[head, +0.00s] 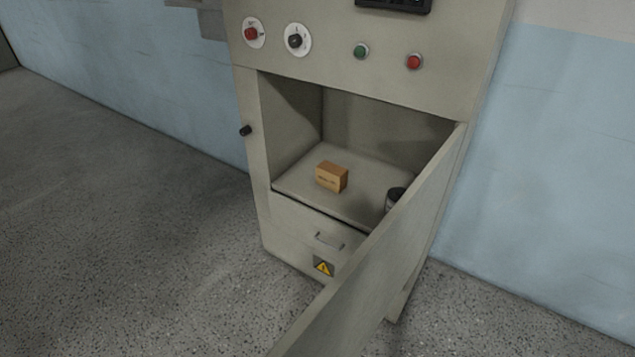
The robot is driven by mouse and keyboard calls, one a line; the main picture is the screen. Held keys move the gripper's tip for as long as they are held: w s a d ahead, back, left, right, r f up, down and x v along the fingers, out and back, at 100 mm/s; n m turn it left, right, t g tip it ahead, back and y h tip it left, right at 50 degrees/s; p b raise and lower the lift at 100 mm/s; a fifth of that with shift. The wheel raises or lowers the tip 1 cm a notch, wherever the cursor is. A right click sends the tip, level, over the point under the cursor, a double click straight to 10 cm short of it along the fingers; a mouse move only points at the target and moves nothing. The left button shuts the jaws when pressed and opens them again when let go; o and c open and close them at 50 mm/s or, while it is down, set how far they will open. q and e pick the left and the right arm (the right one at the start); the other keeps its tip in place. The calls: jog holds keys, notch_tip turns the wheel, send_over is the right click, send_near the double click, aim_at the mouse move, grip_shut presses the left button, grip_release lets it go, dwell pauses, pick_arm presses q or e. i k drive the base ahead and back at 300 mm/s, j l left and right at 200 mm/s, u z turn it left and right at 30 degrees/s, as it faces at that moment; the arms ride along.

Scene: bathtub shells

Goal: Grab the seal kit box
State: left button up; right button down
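A small brown cardboard box (331,177) with dark print on its front, which looks like the seal kit box, stands on the shelf inside an open grey cabinet (285,228). It sits left of the middle of the compartment floor, with nothing touching it. Its print is too small to read. Neither of my grippers shows in the head view.
The cabinet door (375,270) stands open toward me on the right, covering the compartment's lower right part. A dark cylindrical can (394,198) is partly hidden behind it. The floor (120,230) to the left is clear.

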aim_at(329, 176)
jog(key=i+j+z, duration=0.3)
jog(key=j, duration=0.3)
jog(key=j+z, duration=0.35)
jog(key=j, duration=0.25)
jog(key=j+z, duration=0.3)
jog(key=j, duration=0.35)
